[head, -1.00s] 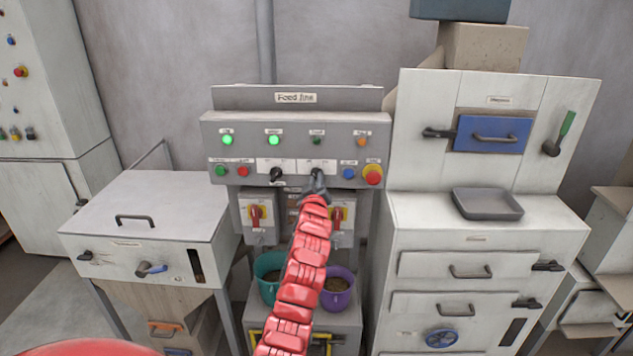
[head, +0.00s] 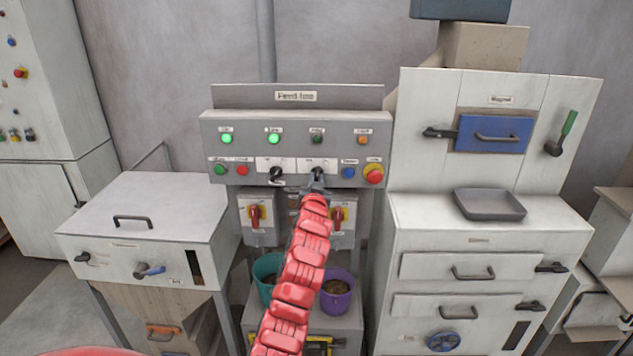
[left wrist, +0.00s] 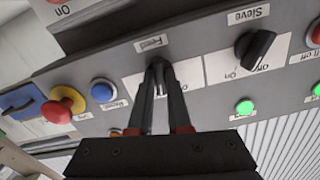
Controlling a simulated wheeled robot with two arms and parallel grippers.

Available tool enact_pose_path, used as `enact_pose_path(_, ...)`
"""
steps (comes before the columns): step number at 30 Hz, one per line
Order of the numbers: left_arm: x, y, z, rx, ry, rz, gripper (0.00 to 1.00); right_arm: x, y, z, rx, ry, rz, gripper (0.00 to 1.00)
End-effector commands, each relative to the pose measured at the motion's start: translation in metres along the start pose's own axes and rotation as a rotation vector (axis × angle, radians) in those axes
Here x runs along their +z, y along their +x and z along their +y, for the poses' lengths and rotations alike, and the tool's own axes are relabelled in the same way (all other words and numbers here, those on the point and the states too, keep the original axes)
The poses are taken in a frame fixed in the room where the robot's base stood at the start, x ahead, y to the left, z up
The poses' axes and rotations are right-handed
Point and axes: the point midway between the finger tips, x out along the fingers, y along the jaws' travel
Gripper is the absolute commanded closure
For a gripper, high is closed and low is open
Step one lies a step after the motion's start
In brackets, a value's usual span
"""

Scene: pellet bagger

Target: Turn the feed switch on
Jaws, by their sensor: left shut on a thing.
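The feed switch (left wrist: 158,66) is a black rotary knob under the label "Feed" in the left wrist view. My left gripper (left wrist: 160,85) is shut on it, one dark finger on each side. The fingers hide most of the knob, so its exact angle is hard to read. In the head view my left gripper (head: 317,178) is at the lower middle of the grey feed line panel (head: 205,140) and covers the switch. My right gripper is not in view.
The sieve switch (left wrist: 256,48) is a similar black knob beside it. A blue button (head: 349,172) and a red mushroom button (head: 373,173) are to the right. Two lamps glow green; the third lamp (head: 317,139) looks dark. Red-handled isolators (head: 254,215) are below.

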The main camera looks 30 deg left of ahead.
Motion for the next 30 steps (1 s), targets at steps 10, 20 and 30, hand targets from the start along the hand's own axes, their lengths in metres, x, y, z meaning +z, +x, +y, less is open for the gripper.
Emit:
enact_pose_path(10,0.0013,0.0001,0.0,0.001,0.232,-0.004,1.0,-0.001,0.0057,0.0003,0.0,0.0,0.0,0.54)
enact_pose_path(20,0.0019,0.0001,0.0005,0.002,0.324,-0.004,1.0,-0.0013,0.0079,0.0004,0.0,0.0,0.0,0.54)
enact_pose_path(30,0.0021,0.0001,0.0002,0.001,0.334,-0.004,1.0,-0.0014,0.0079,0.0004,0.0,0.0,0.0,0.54)
